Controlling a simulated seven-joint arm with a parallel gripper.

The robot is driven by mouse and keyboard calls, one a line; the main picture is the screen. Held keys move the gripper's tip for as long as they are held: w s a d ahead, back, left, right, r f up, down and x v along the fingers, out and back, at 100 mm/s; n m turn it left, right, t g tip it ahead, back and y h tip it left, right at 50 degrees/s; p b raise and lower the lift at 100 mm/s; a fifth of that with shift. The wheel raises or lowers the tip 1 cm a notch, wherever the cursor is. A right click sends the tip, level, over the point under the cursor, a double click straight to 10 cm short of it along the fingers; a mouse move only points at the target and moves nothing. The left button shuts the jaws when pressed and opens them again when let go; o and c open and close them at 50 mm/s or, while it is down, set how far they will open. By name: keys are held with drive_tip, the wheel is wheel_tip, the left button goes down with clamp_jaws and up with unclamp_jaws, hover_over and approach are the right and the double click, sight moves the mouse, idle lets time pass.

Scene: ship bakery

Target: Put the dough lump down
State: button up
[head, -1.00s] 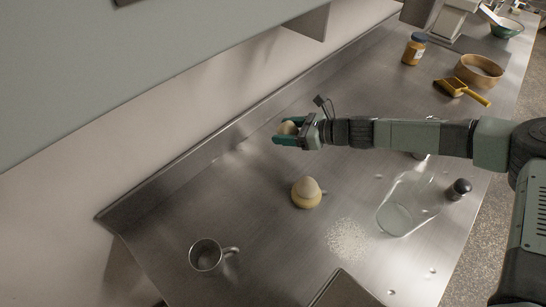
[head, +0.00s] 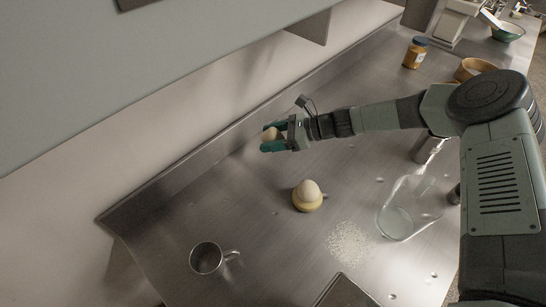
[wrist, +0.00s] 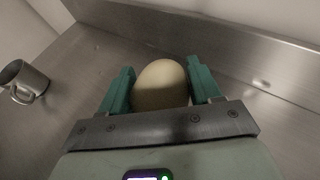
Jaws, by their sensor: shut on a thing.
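My gripper (head: 266,139) is shut on a pale, rounded dough lump (head: 269,134), near the counter's back upstand. In the wrist view the lump (wrist: 160,86) sits between the two green fingers, with its near end hidden by the gripper body. The lump seems to be held above the steel counter (head: 260,215), but how high I cannot tell. Another pale rounded lump (head: 308,189) sits on a yellowish round base (head: 307,205) on the counter, in front of my gripper and apart from it.
A metal mug (head: 206,258) stands at the front left; it also shows in the wrist view (wrist: 24,80). White flour (head: 348,242) lies scattered near a clear container (head: 397,222). A jar (head: 415,53) and a wooden bowl (head: 472,68) stand farther back.

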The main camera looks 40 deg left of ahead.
sight(272, 161)
wheel_tip(272, 161, down, 8)
drive_tip(key=shift+r, duration=0.15)
idle(0.3)
drive_tip(key=o, duration=1.1)
drive_tip(key=shift+c, duration=0.2)
drive_tip(key=shift+r, duration=0.1)
drive_tip(key=v, duration=1.2)
